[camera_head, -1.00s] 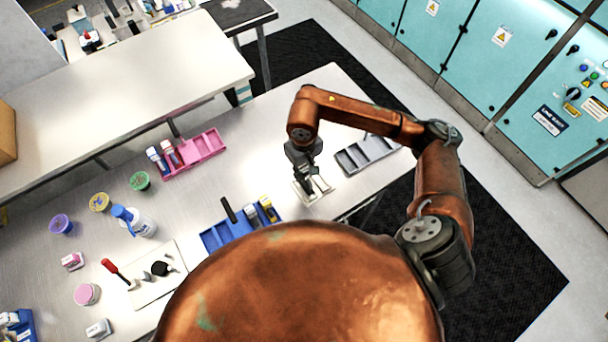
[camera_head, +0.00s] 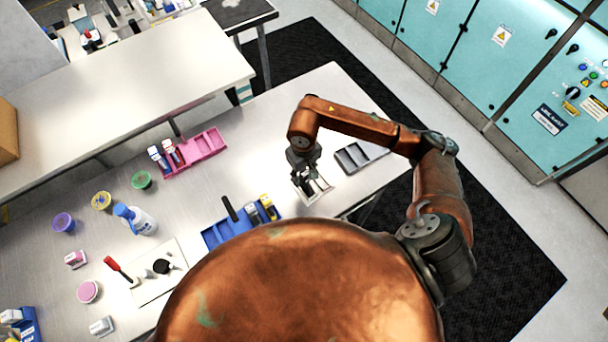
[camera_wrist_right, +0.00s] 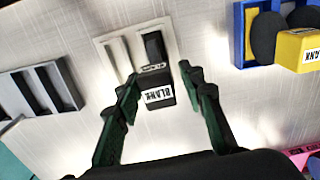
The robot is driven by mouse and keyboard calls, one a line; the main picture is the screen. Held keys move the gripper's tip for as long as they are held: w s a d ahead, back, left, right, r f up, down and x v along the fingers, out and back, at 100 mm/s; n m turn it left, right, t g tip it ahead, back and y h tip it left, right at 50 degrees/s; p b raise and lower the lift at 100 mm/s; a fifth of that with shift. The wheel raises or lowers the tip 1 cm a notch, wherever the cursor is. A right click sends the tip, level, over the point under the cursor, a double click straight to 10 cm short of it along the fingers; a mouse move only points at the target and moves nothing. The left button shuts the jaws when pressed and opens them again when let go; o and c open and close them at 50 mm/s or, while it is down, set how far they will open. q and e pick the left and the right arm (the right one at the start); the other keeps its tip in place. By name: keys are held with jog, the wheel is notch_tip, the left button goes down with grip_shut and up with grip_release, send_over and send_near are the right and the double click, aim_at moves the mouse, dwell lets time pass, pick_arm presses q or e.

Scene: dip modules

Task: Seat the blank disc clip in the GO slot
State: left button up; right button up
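The blank disc clip (camera_wrist_right: 158,92) is black with a white BLANK label. In the right wrist view its dark far part lies along the right slot of a pale two-slot plate (camera_wrist_right: 103,50); its labelled end is toward me. I cannot read which slot is GO or tell how deep the clip sits. My right gripper (camera_wrist_right: 160,78) is open, one finger on each side of the clip, with gaps visible. In the head view my right gripper (camera_head: 304,178) is over the plate (camera_head: 325,190), hiding most of the clip. My left gripper is not in view.
A grey divided tray (camera_head: 352,158) is right of the plate. A blue tray (camera_head: 215,237) with a yellow BLANK-labelled piece (camera_wrist_right: 298,50) is on the other side. A pink tray (camera_head: 205,145), bottle (camera_head: 143,222) and small tubs stand further left.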

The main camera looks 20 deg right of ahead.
jog(key=shift+r, duration=0.45)
notch_tip(320, 180, up, 12)
jog(key=shift+f+b, duration=0.25)
jog(key=shift+b, duration=0.9)
